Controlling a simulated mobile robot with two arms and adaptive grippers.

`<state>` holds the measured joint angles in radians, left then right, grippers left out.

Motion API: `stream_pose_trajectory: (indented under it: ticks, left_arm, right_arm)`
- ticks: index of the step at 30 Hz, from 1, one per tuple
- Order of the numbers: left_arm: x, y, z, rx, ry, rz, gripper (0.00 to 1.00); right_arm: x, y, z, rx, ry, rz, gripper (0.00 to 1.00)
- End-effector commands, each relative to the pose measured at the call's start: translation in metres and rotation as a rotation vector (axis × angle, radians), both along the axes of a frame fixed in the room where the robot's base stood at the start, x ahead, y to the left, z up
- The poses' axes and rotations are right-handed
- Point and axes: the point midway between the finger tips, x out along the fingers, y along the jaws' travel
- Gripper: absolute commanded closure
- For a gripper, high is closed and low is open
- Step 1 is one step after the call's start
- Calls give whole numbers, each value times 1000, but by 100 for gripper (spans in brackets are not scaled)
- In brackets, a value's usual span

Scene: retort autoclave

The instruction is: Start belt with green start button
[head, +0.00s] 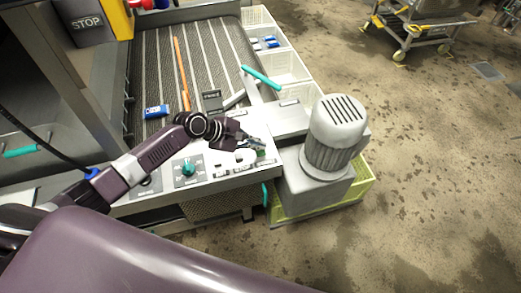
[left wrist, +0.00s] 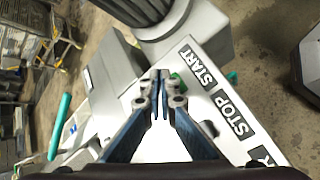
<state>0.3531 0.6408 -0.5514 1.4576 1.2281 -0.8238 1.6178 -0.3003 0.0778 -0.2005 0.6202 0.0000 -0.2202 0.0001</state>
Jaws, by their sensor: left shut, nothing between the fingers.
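The control panel (head: 215,163) is a pale plate at the belt's near end. My left gripper (head: 262,146) is over its right end, fingers shut and empty. In the left wrist view the closed fingertips (left wrist: 160,74) point at the panel near the START label (left wrist: 198,66). A bit of the green start button (left wrist: 175,77) shows just beside the fingertips, the rest hidden behind them; I cannot tell whether they touch it. The STOP label (left wrist: 231,115) is beside START, with a dark button (left wrist: 209,129) nearby. The ribbed belt (head: 150,75) lies behind the panel. My right gripper is not in view.
A teal knob (head: 187,169) stands on the panel left of the gripper. A grey motor (head: 337,135) stands close on the right. A blue pack (head: 156,111) and an orange rod (head: 181,75) lie on the belt. A teal-handled lever (head: 261,78) rises behind the gripper.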

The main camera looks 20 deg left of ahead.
Motion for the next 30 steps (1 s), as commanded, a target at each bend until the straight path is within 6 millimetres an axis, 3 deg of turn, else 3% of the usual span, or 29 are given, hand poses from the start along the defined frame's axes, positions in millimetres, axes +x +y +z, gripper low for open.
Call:
stream_pose_trajectory:
  ticks: [30]
  left_arm:
    - [0, 0, -12, -1, 0, 0, 100]
  right_arm:
    - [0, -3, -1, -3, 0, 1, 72]
